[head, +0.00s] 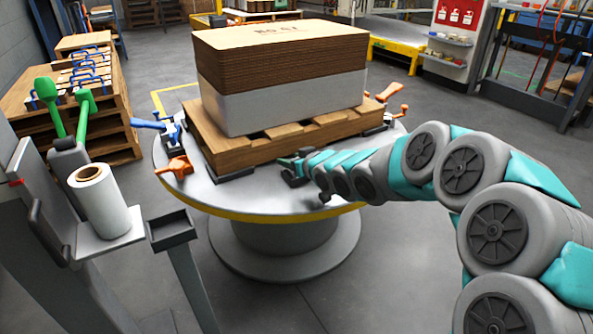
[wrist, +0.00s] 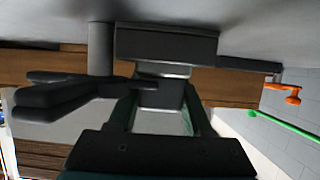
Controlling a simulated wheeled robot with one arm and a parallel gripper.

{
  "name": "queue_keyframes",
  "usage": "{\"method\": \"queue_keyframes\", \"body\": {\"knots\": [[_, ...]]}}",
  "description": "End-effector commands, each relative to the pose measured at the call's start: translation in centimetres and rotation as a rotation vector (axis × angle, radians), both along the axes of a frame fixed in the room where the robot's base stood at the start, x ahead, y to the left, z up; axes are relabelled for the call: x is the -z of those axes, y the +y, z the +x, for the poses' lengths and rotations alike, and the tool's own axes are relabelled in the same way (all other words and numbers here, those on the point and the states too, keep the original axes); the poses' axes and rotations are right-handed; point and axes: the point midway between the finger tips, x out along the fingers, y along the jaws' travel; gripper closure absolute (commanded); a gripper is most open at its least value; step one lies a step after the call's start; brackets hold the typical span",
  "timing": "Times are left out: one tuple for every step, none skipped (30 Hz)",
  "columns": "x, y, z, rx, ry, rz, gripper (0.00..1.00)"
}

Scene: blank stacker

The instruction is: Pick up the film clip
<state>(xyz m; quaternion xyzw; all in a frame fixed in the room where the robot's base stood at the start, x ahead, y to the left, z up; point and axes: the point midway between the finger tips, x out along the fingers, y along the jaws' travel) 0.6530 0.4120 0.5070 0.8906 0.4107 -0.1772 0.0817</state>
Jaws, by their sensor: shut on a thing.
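My gripper (head: 304,166) is low over the front of the round turntable (head: 262,205), at the near edge of the wooden pallet. In the wrist view my gripper (wrist: 160,100) has its two dark teal fingers shut on a dark grey clip-like piece with long lever arms, which I take as the film clip (wrist: 60,95). The clip sits against or close to a dark block at the turntable surface; whether it is clear of it I cannot tell. In the head view the clip is small and mostly merged with my gripper.
A wooden pallet (head: 275,147) bears a large white and brown block (head: 275,100). An orange clamp (head: 175,168) and a blue clamp (head: 160,127) stand at the turntable's left, and another orange one (head: 389,92) at its right. A film roll (head: 103,203) stands front left.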

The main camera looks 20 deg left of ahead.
Motion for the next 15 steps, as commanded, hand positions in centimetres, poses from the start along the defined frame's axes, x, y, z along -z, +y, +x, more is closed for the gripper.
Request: {"method": "queue_keyframes", "body": {"knots": [[0.01, 0.0, 0.0, 0.0, 0.0, 0.0, 0.81], [0.01, 0.0, 0.0, 0.0, 0.0, 0.0, 0.85], [0.01, 0.0, 0.0, 0.0, 0.0, 0.0, 0.89], [0.01, 0.0, 0.0, 0.0, 0.0, 0.0, 0.93], [0.01, 0.0, 0.0, 0.0, 0.0, 0.0, 0.96], [0.0, 0.0, 0.0, 0.0, 0.0, 0.0, 1.0], [0.0, 0.0, 0.0, 0.0, 0.0, 0.0, 1.0], [0.0, 0.0, 0.0, 0.0, 0.0, 0.0, 1.0], [0.0, -0.01, 0.0, 0.0, 0.0, 0.0, 1.0], [-0.02, -0.01, 0.01, 0.0, 0.0, 0.0, 1.0], [-0.02, -0.01, 0.01, 0.0, 0.0, 0.0, 1.0], [0.0, 0.0, 0.0, 0.0, 0.0, 0.0, 1.0], [0.0, 0.0, 0.0, 0.0, 0.0, 0.0, 1.0], [-0.01, 0.0, 0.0, 0.0, 0.0, 0.0, 1.0], [-0.02, -0.01, 0.01, 0.0, 0.0, 0.0, 1.0]]}}
